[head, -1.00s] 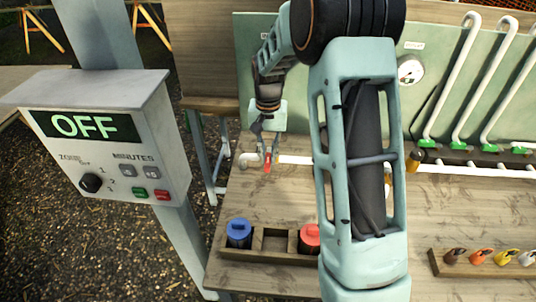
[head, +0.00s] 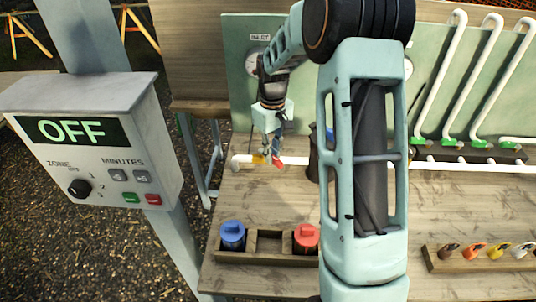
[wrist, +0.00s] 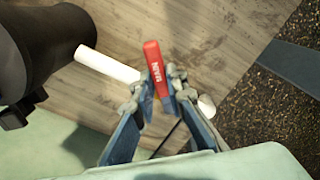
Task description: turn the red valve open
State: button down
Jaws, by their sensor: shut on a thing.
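The red valve handle (head: 279,163) sits on the white pipe (head: 297,160) at the back left of the bench. In the wrist view the handle (wrist: 153,62), marked "MAIN", lies between my fingertips and slants across the line of the white pipe (wrist: 108,65). My gripper (head: 270,155) reaches down over the valve from above. In the wrist view my gripper (wrist: 160,80) is shut on the handle, with a finger on each side. The valve body is mostly hidden by the fingers.
A dark cylinder (wrist: 40,45) stands close to the pipe, left in the wrist view. A control box (head: 95,150) reading "OFF" stands at the left. A wooden tray (head: 268,258) holding a blue and a red canister lies at the bench front.

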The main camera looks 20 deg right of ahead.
jog(key=shift+w+d+n+p, duration=0.3)
jog(key=shift+w+d+n, duration=0.2)
jog(key=shift+n, duration=1.05)
jog(key=shift+w+d+n+p, duration=0.35)
jog(key=shift+w+n, duration=0.2)
jog(key=shift+n, duration=1.05)
jog(key=shift+w+d+n+p, duration=0.25)
jog(key=shift+w+d+n, duration=0.25)
jog(key=shift+n, duration=1.05)
jog(key=shift+r, duration=0.1)
jog(key=c, duration=1.9)
grip_release()
jog(key=shift+c, duration=0.2)
notch_tip(320, 180, up, 12)
